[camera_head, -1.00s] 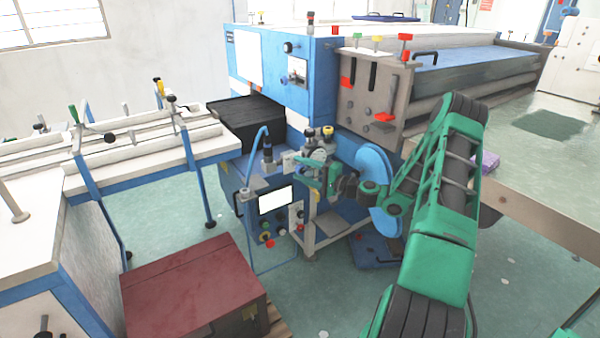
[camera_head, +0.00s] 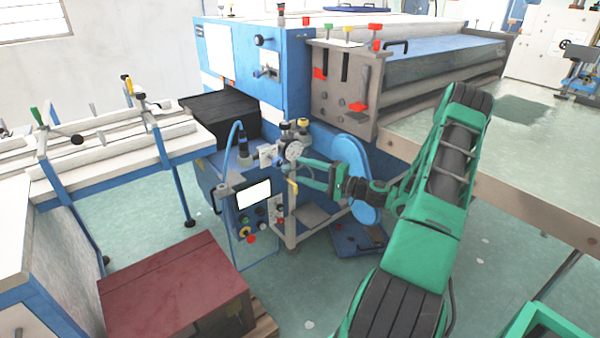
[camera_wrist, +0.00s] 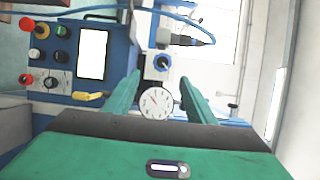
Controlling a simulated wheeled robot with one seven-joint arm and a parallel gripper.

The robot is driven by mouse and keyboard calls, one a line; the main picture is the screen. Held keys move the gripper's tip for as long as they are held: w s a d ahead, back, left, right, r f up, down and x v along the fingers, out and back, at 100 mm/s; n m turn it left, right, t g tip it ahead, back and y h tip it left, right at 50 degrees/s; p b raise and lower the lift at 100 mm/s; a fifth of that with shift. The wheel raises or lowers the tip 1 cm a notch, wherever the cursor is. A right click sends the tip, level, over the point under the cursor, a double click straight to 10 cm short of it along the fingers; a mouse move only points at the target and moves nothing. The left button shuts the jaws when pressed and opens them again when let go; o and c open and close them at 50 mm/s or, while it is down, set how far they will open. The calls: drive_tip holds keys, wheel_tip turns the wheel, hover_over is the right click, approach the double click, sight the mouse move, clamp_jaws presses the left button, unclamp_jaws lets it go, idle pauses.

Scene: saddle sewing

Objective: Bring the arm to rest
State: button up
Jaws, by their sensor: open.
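My green arm reaches from the lower right of the head view toward the blue machine (camera_head: 300,75). My gripper (camera_head: 304,173) is in front of the machine's front unit, beside a round dial gauge (camera_head: 292,150). In the wrist view my gripper's two green fingers (camera_wrist: 157,92) stand apart, with the white gauge face (camera_wrist: 156,103) seen between them. The fingers look empty; whether either touches the gauge I cannot tell.
A control panel (camera_head: 254,194) with a screen, knobs and buttons is close to my gripper's left. A dark red box (camera_head: 175,285) stands on the floor at lower left. A white roller table (camera_head: 110,160) is at left. A grey-topped table (camera_head: 500,150) is at right.

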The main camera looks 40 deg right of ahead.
idle(0.4)
drive_tip(key=s+a+n+g, duration=0.8)
drive_tip(key=a+g, duration=0.3)
drive_tip(key=a, duration=0.2)
drive_tip(key=s+r+g+h, duration=0.2)
drive_tip(key=s+r, duration=0.4)
drive_tip(key=s, duration=0.8)
drive_tip(key=s+r+m+g+h, duration=0.1)
drive_tip(key=s+r+g+h, duration=0.2)
drive_tip(key=s, duration=1.2)
wheel_tip(320, 180, up, 4)
drive_tip(key=shift+s+f+h, duration=0.1)
drive_tip(key=shift+s+h, duration=0.05)
drive_tip(key=shift+h, duration=0.95)
